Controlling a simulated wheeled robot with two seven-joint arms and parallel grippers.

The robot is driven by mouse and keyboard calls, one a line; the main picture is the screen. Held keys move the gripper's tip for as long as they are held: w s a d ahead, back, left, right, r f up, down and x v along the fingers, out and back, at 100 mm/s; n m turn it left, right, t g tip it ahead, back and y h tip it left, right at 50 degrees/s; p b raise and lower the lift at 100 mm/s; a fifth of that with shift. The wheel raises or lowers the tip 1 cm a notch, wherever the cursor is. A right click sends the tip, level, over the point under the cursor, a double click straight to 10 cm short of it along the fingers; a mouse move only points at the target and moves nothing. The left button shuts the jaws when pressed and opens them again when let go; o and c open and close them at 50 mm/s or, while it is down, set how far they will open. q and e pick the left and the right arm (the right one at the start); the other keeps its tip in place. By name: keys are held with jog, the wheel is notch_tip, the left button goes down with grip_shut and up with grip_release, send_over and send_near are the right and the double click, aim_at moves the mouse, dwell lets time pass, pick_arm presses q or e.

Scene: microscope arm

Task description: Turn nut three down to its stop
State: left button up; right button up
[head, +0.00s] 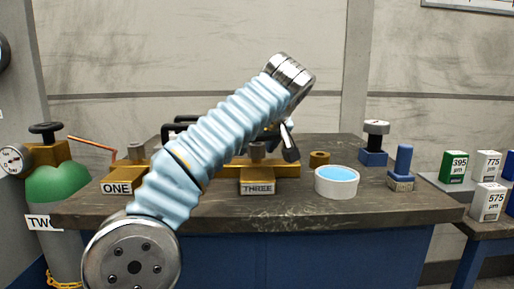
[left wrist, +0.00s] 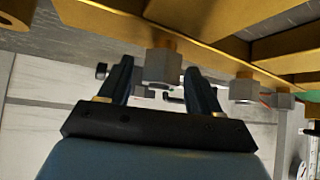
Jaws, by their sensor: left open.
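Nut three (head: 257,150) is a grey nut on a brass block behind the THREE label (head: 257,188), in the middle of the bench. In the left wrist view, which is upside down, a grey nut (left wrist: 163,68), seemingly nut three, stands on a brass neck. My left gripper (head: 284,143) is just right of nut three in the head view, partly hidden by my arm. In the left wrist view its dark fingers (left wrist: 160,82) are open, one on each side of the nut, with gaps visible. Whether the fingertips reach its full depth, I cannot tell. My right gripper is not in view.
A brass ring (head: 320,158) and a white dish with blue contents (head: 337,190) stand right of block three. Blue stands (head: 403,165) are farther right. The ONE block (head: 117,187) is at left, and a green cylinder (head: 58,186) stands beside the bench.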

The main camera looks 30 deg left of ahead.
pick_arm(q)
jog(key=shift+c, duration=0.2)
jog(key=c, duration=0.9)
jog(key=shift+m, duration=0.3)
jog(key=shift+s+m+t+h, duration=0.1)
jog(key=shift+m+t+h, duration=0.3)
jog(key=shift+m+h, duration=0.15)
jog(key=shift+a+m+t+h, duration=0.1)
jog(key=shift+m+t+h, duration=0.6)
jog(key=shift+m, duration=0.55)
jog(key=shift+r+m+h+p, duration=0.1)
jog(key=shift+m+h+p, duration=0.35)
jog(key=shift+m+h, duration=0.65)
jog(key=shift+m+t+h+p, duration=0.5)
jog(key=shift+m+h, duration=0.35)
jog(key=shift+m, duration=0.55)
